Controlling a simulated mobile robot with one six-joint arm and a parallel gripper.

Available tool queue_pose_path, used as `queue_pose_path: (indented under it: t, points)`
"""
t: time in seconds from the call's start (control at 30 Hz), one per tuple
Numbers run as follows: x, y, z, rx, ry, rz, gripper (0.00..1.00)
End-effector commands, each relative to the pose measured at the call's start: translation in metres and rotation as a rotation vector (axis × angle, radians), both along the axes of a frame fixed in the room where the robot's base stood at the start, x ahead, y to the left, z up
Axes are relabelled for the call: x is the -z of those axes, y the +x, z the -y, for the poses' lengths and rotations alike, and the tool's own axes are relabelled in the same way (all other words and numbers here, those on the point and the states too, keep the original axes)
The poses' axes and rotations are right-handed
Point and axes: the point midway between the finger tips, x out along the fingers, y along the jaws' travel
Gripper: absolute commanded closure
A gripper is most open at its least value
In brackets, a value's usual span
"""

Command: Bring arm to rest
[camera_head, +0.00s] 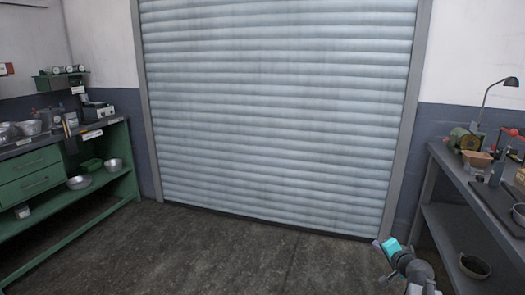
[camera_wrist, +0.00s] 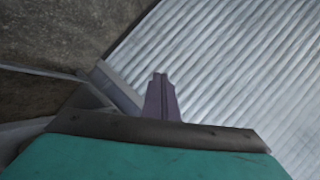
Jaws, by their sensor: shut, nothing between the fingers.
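My gripper (camera_head: 381,245) shows at the lower right of the head view, beside the right-hand bench and in front of the shutter. Its fingers point left and its housing is teal. In the wrist view the two dark fingers (camera_wrist: 162,78) lie together at the tips, shut with nothing between them. The fingers stand out against the ribbed shutter (camera_wrist: 235,65) and the dark floor (camera_wrist: 60,30), touching nothing that I can see. Most of my arm is outside the head view.
A grey roller shutter (camera_head: 280,110) fills the back. A green workbench (camera_head: 30,185) with metal bowls stands at left. The middle floor (camera_head: 230,255) is clear.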

Motion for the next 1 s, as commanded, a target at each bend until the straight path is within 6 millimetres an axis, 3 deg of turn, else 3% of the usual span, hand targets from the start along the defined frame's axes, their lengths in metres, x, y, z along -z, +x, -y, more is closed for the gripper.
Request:
queue_pose_path:
  t: [0.03,0.27,0.47,0.77,1.0]
  points:
    - [0.014,-0.001,-0.019,-0.029,0.002,-0.032,1.0]
    - [0.084,-0.014,-0.093,-0.156,-0.008,-0.173,1.0]
    - [0.143,-0.041,-0.154,-0.272,-0.027,-0.3,1.0]
    - [0.223,-0.106,-0.234,-0.455,-0.069,-0.503,1.0]
    - [0.279,-0.178,-0.284,-0.607,-0.116,-0.674,1.0]
